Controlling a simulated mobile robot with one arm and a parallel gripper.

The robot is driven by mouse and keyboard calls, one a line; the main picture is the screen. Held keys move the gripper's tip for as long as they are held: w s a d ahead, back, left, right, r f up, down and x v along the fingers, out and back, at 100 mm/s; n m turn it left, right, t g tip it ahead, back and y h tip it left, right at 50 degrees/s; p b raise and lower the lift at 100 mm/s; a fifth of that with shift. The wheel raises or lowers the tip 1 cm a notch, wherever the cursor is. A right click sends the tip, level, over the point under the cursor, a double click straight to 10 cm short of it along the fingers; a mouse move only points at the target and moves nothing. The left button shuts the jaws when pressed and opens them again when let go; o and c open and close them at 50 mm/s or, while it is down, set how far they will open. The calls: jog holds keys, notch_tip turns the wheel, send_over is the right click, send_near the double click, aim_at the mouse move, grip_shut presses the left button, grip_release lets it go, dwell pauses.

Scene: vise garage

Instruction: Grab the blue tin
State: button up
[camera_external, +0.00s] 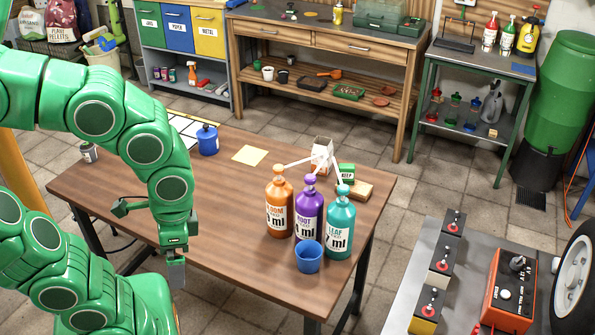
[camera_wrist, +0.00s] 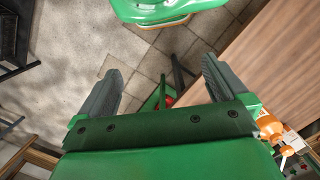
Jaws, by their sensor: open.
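A blue tin (camera_external: 208,140) with a dark knob on top stands upright toward the back left of the brown wooden table (camera_external: 190,215). My gripper (camera_external: 177,272) hangs by the table's front left edge, well in front of the tin and apart from it. The tin does not show in the wrist view.
Orange (camera_external: 279,205), purple (camera_external: 309,212) and teal (camera_external: 340,225) pump bottles stand right of centre. A blue cup (camera_external: 308,257) is in front of them. A yellow note (camera_external: 249,155) lies right of the tin. A small can (camera_external: 88,152) is at the far left.

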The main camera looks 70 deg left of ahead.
notch_tip(320, 180, up, 4)
jog(key=r, duration=0.1)
jog(key=w+a+f+n+t, duration=0.1)
jog(key=w+a+n+t, duration=0.2)
jog(key=w, duration=0.7)
jog(key=w+a+n+t, duration=0.15)
jog(key=w+a, duration=0.35)
jog(key=w, duration=0.5)
jog(key=w+a+n+t+y, duration=0.1)
jog(key=w+a+n+t, duration=0.1)
jog(key=w+a, duration=0.5)
jog(key=w+a+n+t+y, duration=0.1)
jog(key=w+a+t+y, duration=0.15)
jog(key=a, duration=0.85)
jog(key=n+g+y, duration=0.6)
jog(key=n+y, duration=0.3)
jog(key=y, duration=0.1)
send_over(207, 138)
jog(key=d, duration=0.4)
jog(key=f, duration=2.6)
jog(key=shift+s+a+f, duration=0.1)
jog(key=shift+s+a, duration=0.05)
jog(key=shift+s, duration=0.2)
jog(key=shift+w+x, duration=0.1)
jog(key=shift+x, duration=1.85)
jog(key=shift+w+x, duration=0.15)
jog(key=shift+x, duration=1.8)
